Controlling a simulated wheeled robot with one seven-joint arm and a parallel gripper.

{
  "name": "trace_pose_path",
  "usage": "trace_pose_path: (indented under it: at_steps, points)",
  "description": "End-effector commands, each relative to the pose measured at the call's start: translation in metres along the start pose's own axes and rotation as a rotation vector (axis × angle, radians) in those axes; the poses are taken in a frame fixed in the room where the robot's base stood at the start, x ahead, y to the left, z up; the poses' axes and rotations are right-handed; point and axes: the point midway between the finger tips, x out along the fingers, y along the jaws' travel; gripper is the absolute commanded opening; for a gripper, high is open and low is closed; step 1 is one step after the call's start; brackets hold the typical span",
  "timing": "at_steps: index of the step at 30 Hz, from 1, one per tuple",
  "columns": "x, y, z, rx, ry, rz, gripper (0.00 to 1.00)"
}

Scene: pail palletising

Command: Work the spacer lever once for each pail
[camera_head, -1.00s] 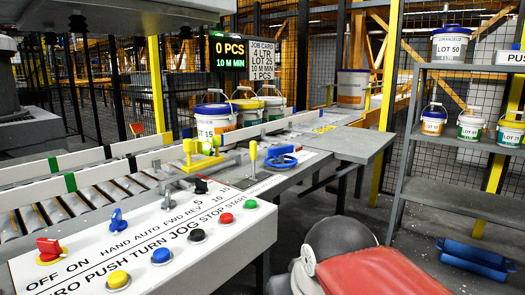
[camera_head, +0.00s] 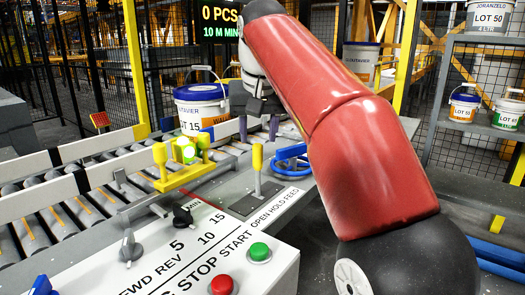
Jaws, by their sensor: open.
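The lever (camera_head: 257,172) with a yellow grip stands upright on a grey plate, beside the words OPEN HOLD FEED. My gripper (camera_head: 259,130) hangs open with its fingers pointing down. In the picture it is just above and beyond the lever, and I see nothing between the fingers. A white pail (camera_head: 196,118) with a blue lid, marked LOT 15, stands on the conveyor left of my gripper. My red arm and gripper hide the pails behind it.
The display (camera_head: 220,22) reads 0 PCS, 10 M MIN. A blue handwheel (camera_head: 290,155) is right of the lever. Red (camera_head: 222,285) and green (camera_head: 259,252) buttons and a black knob (camera_head: 182,216) sit on the panel in front. A shelf (camera_head: 490,44) with pails stands right.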

Motion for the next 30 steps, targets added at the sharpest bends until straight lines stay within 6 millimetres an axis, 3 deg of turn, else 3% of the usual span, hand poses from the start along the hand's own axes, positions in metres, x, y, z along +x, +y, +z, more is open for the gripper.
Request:
trace_pose_path:
  at_steps: [3, 10, 22, 30]
  points:
    - [0.024, 0.0, 0.002, 0.0, -0.003, 0.001, 0.43]
    - [0.056, 0.0, 0.002, -0.001, -0.002, 0.0, 0.43]
    - [0.065, 0.0, 0.001, -0.001, 0.0, -0.001, 0.43]
    - [0.065, 0.0, 0.001, 0.0, 0.0, -0.001, 0.1]
